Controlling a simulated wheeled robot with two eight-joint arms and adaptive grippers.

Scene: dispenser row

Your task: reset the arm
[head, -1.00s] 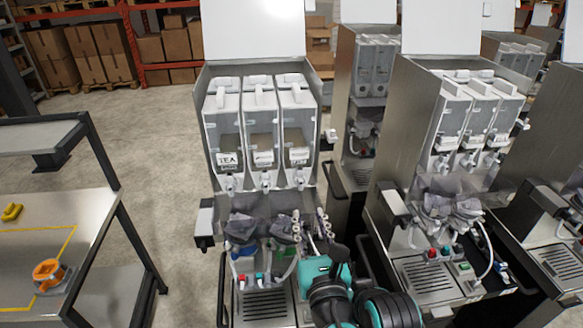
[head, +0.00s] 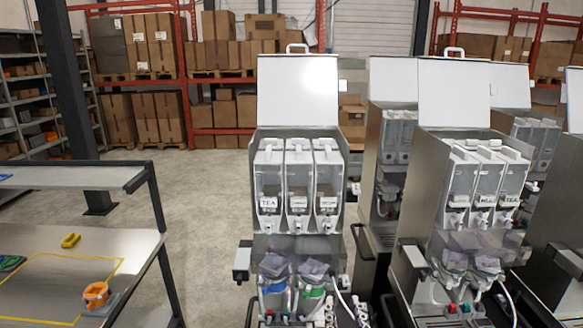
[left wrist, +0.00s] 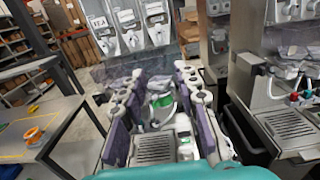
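My left gripper (head: 346,308) shows at the bottom of the head view, in front of the lower right part of the nearest dispenser machine (head: 298,190). In the left wrist view its two fingers with purple pads (left wrist: 160,82) stand wide apart. Nothing is held between them. Beyond and between them are the machine's drip grate (left wrist: 154,148) and a green-marked part (left wrist: 162,101). The rest of my left arm is below the head view's edge. My right gripper is in neither view.
A second dispenser (head: 470,190) stands close on the right, with more machines behind. A shelved table (head: 140,245) at the left carries an orange object (head: 96,295) and a yellow one (head: 71,240). Open floor (head: 205,205) lies between table and machines.

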